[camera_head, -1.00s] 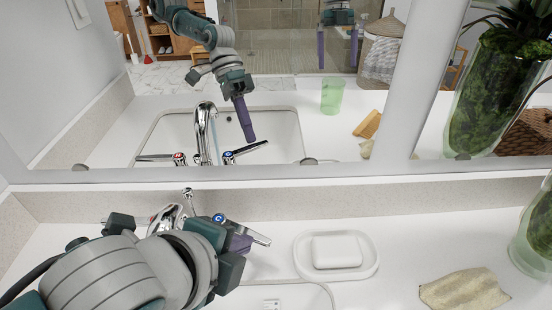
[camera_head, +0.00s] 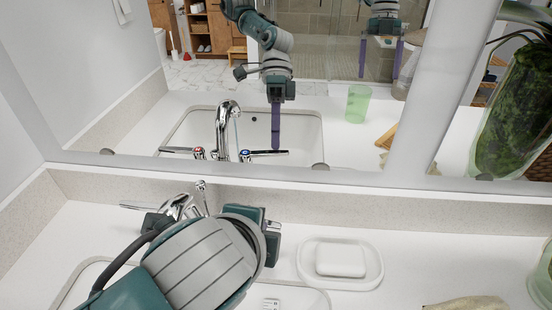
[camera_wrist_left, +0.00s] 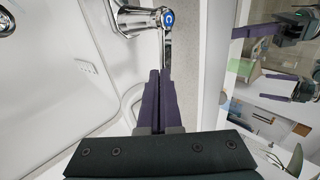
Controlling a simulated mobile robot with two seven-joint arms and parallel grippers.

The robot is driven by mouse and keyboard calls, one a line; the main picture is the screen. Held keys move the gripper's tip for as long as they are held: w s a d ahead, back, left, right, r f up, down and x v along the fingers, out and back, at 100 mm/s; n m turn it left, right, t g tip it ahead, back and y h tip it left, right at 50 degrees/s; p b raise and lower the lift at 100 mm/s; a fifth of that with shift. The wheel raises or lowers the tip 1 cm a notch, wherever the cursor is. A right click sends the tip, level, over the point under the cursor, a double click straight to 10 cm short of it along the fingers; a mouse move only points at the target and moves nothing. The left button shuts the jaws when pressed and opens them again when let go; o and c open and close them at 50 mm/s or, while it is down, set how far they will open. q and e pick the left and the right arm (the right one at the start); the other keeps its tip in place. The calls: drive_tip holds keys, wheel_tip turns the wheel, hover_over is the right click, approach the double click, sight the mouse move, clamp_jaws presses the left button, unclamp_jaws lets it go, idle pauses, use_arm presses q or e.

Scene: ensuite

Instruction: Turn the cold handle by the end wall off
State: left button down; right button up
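The cold handle (camera_wrist_left: 165,18), chrome with a blue C cap, has its lever pointing down in the left wrist view. In the head view my left arm mostly hides it, but its mirror image (camera_head: 246,155) shows the lever pointing right. My left gripper (camera_wrist_left: 160,74) has its purple fingers together, tips at the lever's end; I cannot tell whether they touch. A thin bluish stream shows under the reflected spout (camera_head: 228,108). My right gripper shows only in the mirror (camera_head: 380,62), fingers apart and empty.
A white soap dish (camera_head: 312,278) with soap (camera_head: 340,258) lies right of my left arm. A cloth (camera_head: 465,303) and a green vase (camera_head: 541,285) are farther right. The mirror (camera_head: 330,150) stands behind the counter, and the end wall (camera_head: 18,125) is at left.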

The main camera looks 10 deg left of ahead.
use_arm(q)
drive_tip(key=shift+w+d, duration=0.1)
drive_tip(key=shift+w, duration=0.25)
drive_tip(key=shift+w+d, duration=0.1)
drive_tip(key=shift+r, duration=0.1)
idle(0.4)
